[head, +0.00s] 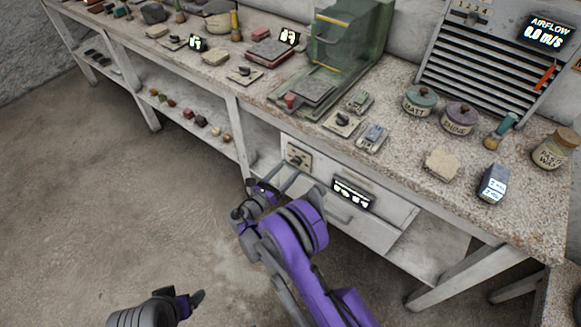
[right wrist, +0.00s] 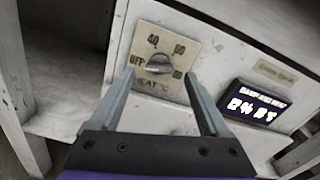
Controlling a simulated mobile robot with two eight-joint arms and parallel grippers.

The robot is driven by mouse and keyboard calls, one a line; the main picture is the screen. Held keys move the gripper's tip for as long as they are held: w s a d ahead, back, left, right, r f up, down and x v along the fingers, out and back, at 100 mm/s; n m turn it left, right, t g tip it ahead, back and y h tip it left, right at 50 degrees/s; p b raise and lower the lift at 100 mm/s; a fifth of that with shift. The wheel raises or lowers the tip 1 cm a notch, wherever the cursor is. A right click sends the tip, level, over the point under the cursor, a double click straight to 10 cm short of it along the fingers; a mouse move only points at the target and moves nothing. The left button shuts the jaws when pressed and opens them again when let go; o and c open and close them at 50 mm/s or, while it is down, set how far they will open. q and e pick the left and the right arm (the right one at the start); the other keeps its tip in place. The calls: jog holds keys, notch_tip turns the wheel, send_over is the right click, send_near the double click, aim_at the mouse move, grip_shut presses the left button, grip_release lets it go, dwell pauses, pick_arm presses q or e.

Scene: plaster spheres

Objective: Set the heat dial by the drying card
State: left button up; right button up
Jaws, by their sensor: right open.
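The heat dial is a grey knob (right wrist: 159,63) on a beige plate (right wrist: 178,42) marked OFF, 40, 60 and HEAT °C; the last mark is partly hidden. Its plate also shows on the cabinet front in the head view (head: 299,155). My right gripper (right wrist: 159,74) is open and empty, its fingertips on either side of the knob in the picture; I cannot tell whether they touch it. In the head view, my left gripper (head: 197,298) is low at the left, away from the bench, its opening unclear. I cannot make out a drying card.
A lit display (right wrist: 252,105) sits right of the dial, its text blurred. Above is a speckled worktop (head: 400,150) with lidded jars (head: 420,100), a green machine (head: 350,35) and small switches (head: 342,122). A lower shelf is at left. Open floor lies in front.

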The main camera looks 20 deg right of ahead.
aim_at(296, 162)
jog(key=shift+x, duration=1.4)
grip_shut()
